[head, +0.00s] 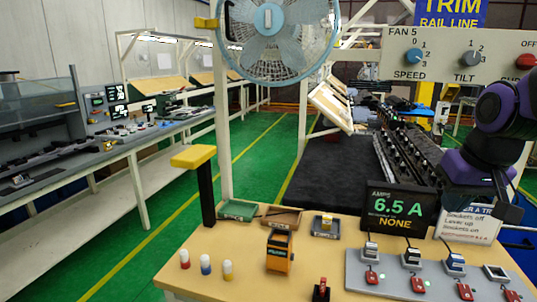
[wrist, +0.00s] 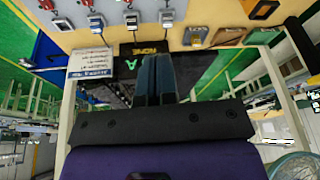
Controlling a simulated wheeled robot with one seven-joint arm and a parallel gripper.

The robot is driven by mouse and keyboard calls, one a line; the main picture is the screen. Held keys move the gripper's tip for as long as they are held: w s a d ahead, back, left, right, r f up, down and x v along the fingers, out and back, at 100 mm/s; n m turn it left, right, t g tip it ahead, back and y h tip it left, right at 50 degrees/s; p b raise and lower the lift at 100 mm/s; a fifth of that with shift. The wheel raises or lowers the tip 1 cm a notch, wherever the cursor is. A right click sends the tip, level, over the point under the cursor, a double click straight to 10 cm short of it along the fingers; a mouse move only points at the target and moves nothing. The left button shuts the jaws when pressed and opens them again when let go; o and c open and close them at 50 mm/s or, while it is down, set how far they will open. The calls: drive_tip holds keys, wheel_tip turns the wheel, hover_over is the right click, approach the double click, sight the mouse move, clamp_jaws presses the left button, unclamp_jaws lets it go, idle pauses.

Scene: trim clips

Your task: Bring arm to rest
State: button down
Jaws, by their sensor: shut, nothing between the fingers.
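My arm shows purple and black at the right edge of the head view, raised over the right end of the bench. In the wrist view my gripper (wrist: 156,62) has its two dark fingers side by side, shut and empty. They overlap the dark meter display (wrist: 130,50) in that view but hold nothing. In the head view the meter display (head: 397,210) stands upright on the tan bench (head: 225,260), reading 6.5 A and NONE. My fingertips are hard to make out in the head view.
A grey board (head: 385,284) with several plugs and red switches lies at the bench's front right, beside a white sign (head: 468,224). Small trays (head: 238,210), an orange-black device (head: 279,250) and small capped cylinders (head: 206,264) stand left. A fan (head: 275,40) hangs above. Green floor is open at left.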

drive_tip(key=s+a+r+n+t, duration=0.1)
drive_tip(key=s+r, duration=0.3)
drive_tip(key=s, duration=0.7)
drive_tip(key=shift+s+a+r+t, duration=0.15)
drive_tip(key=shift+s+a+t, duration=0.2)
drive_tip(key=shift+a, duration=0.35)
drive_tip(key=shift+w, duration=0.1)
drive_tip(key=w+d+f+m+g+y, duration=0.1)
drive_tip(key=w+d+f+m+g, duration=0.1)
drive_tip(key=w+f+m, duration=0.4)
drive_tip(key=w+d+f+m+g+y, duration=0.1)
drive_tip(key=w+d+f+m, duration=0.2)
drive_tip(key=w, duration=0.6)
drive_tip(key=w+d+f+m+g+h, duration=0.1)
drive_tip(key=w+d+f+m, duration=0.2)
drive_tip(key=f+m, duration=0.3)
drive_tip(key=w+d+f+m+g+h, duration=0.1)
drive_tip(key=w+d+f+m, duration=0.3)
drive_tip(key=f, duration=0.5)
drive_tip(key=shift+w+f+m, duration=0.15)
drive_tip(key=shift+w+m, duration=0.75)
drive_tip(key=shift+m, duration=0.2)
